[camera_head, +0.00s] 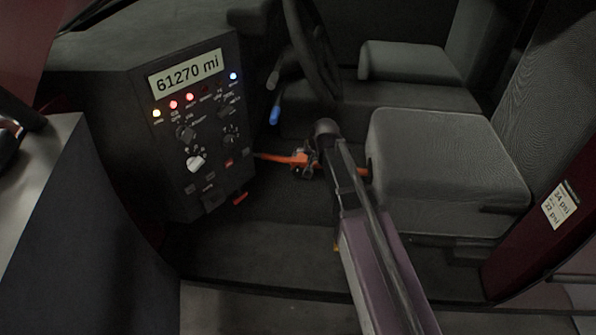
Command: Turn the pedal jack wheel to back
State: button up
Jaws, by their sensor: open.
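The pedal jack (277,157) is an orange bar lying nearly level in the dark footwell, between the control panel and the front of the seat. My arm reaches in from the bottom right and crosses in front of the bar's right half. My gripper (303,171) is dark and small at the jack's middle, below the arm's bent end. It is open. Its fingers blend with the dark parts there, so I cannot tell whether they touch the jack. The jack wheel cannot be made out apart from the gripper, and its setting cannot be read.
A control panel (205,125) with knobs, lights and a "61270 mi" display stands left of the jack. The steering wheel (312,55) and a blue-tipped lever (275,114) are above. The grey seat (445,160) is close on the right. Floor (265,245) below the jack looks clear.

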aim_at(299, 171)
jog(key=shift+f, duration=0.15)
jog(key=b+x, duration=1.2)
jog(key=x, duration=0.1)
jog(key=shift+w+f, duration=0.15)
jog(key=shift+f, duration=0.1)
dwell(0.6)
jog(key=shift+a, duration=0.1)
jog(key=c, duration=1)
